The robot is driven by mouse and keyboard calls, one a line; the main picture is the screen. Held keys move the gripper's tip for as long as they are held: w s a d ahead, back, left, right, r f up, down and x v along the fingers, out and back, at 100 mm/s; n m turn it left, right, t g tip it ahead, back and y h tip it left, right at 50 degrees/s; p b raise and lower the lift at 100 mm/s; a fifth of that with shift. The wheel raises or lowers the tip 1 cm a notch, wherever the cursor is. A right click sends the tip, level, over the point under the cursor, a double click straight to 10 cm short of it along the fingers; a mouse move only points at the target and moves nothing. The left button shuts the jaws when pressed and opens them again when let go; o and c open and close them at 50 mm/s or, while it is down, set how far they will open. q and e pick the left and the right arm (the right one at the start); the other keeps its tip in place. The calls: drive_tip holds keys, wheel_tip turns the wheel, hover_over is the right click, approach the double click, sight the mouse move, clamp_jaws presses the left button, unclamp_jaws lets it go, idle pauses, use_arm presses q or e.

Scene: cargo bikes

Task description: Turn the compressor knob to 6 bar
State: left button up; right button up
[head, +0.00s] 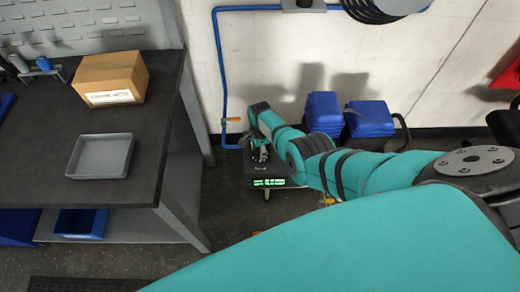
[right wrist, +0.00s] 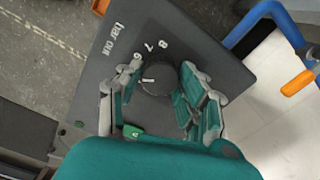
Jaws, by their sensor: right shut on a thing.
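The compressor (head: 258,172) is a dark box on the floor by the wall, with a lit green display (head: 269,183) whose digits I cannot read surely. In the right wrist view its dark top panel (right wrist: 82,85) shows "bar out" and the numbers 6, 7 and 8. The round black knob (right wrist: 160,76) has a white pointer mark aimed left, a little below the 6; the scale there is hidden by a finger. My right gripper (head: 262,150) reaches down to the panel, its fingers shut on the knob's two sides. My left gripper is not in view.
A grey workbench (head: 148,160) with a cardboard box (head: 112,75) and a grey tray (head: 101,156) stands left. Blue cases (head: 323,112) stand behind my right arm. A blue pipe (head: 220,60) with an orange valve handle (right wrist: 298,86) runs down the wall beside the compressor.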

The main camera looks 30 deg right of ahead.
drive_tip(key=m, duration=0.5)
drive_tip(key=shift+m, duration=0.3)
idle(0.4)
drive_tip(key=o, duration=1.2)
drive_tip(key=shift+c, duration=0.2)
wheel_tip(320, 180, up, 12)
